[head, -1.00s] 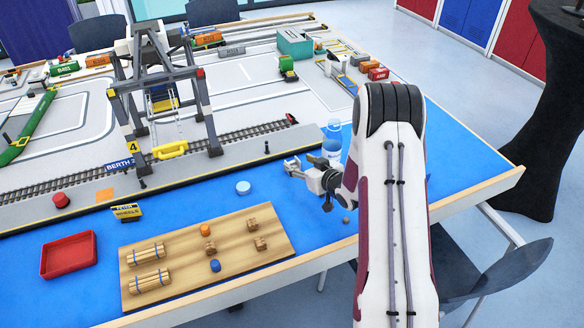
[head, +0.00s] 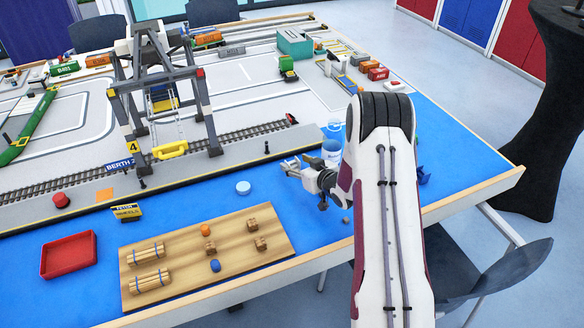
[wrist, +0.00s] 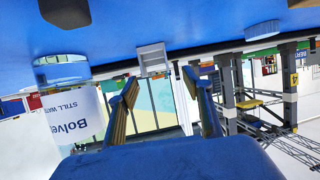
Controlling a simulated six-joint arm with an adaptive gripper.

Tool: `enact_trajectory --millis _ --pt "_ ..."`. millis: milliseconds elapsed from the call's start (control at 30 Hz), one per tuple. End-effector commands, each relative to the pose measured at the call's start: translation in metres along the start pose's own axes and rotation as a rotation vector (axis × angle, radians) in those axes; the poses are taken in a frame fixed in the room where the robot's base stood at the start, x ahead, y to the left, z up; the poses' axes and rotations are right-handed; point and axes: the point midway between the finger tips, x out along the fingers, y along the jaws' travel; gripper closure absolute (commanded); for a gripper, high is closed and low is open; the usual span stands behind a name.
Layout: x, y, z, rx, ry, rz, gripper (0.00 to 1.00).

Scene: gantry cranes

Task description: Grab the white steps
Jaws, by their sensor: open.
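The white steps (wrist: 152,58) show in the wrist view as a small pale block on the blue surface, just beyond and between my fingertips. My gripper (wrist: 160,92) is open, with its two fingers apart and nothing seen between them. The wrist picture looks upside down, with the table along the top. In the head view my gripper (head: 290,166) is low over the blue mat near the grey quay edge. There the steps cannot be told apart from the fingers.
A water bottle (head: 331,152) stands close beside my gripper; its label (wrist: 75,115) shows in the wrist view. A white round disc (head: 243,187) lies to the left. A wooden board (head: 180,250) with small parts and a red tray (head: 68,255) lie nearer. The gantry crane (head: 205,115) stands behind.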

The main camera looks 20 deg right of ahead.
Motion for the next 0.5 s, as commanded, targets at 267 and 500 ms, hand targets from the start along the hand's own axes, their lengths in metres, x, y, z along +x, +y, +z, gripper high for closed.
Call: enact_trajectory --millis 267,500 --pt "0.0009 0.0001 -0.0002 0.000 0.000 0.000 0.50" --pt "0.0058 0.0009 0.0003 -0.001 0.001 0.000 0.50"
